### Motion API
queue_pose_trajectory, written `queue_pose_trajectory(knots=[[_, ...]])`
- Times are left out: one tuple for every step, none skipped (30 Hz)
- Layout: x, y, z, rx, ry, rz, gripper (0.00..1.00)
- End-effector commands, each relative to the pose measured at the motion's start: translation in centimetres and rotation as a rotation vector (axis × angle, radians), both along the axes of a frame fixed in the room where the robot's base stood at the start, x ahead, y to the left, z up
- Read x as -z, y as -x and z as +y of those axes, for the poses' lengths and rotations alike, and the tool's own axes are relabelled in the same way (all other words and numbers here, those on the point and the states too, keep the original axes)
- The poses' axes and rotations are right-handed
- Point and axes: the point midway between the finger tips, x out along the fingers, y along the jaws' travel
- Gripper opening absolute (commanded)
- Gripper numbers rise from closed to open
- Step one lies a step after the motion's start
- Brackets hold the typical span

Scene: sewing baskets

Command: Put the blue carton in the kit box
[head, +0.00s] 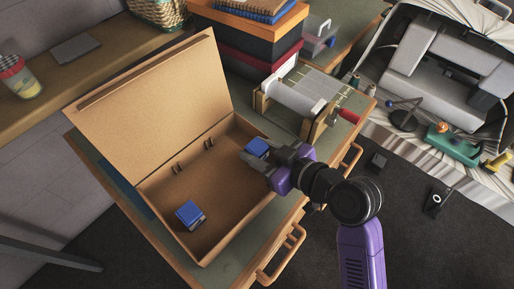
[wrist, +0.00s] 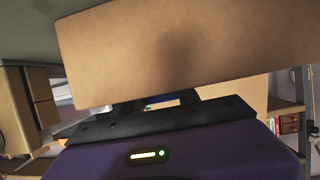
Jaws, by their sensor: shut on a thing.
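The kit box (head: 212,247) is a brown cardboard box on the table, its lid (head: 150,98) standing open at the back left. My gripper (head: 262,158) is over the box's right end, shut on a blue carton (head: 257,146). The carton's lower part is hidden behind the gripper, so I cannot tell whether it touches the box. A second blue-topped carton (head: 190,212) lies inside the box at the front left.
A roller device (head: 292,98) with a red handle stands behind the box's right end. Stacked boxes (head: 250,45) stand at the back. The box floor between the two cartons is clear. Drawer handles (head: 285,250) stick out along the table's front.

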Motion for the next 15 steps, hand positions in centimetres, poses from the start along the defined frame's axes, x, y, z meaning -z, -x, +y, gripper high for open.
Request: queue_pose_trajectory(knots=[[0.27,0.00,0.00,0.000,0.000,0.000,0.00],[0.35,0.00,0.00,0.000,0.000,0.000,0.00],[0.46,0.00,-0.01,0.000,0.000,0.000,0.00],[0.51,0.00,0.00,0.000,0.000,0.000,0.00],[0.50,0.00,0.00,0.000,0.000,0.000,0.00],[0.43,0.00,0.00,0.000,0.000,0.000,0.00],[0.41,0.00,0.00,0.000,0.000,0.000,0.00],[0.43,0.00,0.00,0.000,0.000,0.000,0.44],[0.43,0.00,0.00,0.000,0.000,0.000,0.47],[0.43,0.00,0.00,0.000,0.000,0.000,0.47],[0.42,0.00,0.00,0.000,0.000,0.000,0.47],[0.42,0.01,-0.01,0.000,0.000,0.000,0.47],[0.42,0.01,-0.01,0.000,0.000,0.000,0.47],[0.42,0.01,-0.01,0.000,0.000,0.000,0.47],[0.42,0.01,-0.01,0.000,0.000,0.000,0.47]])
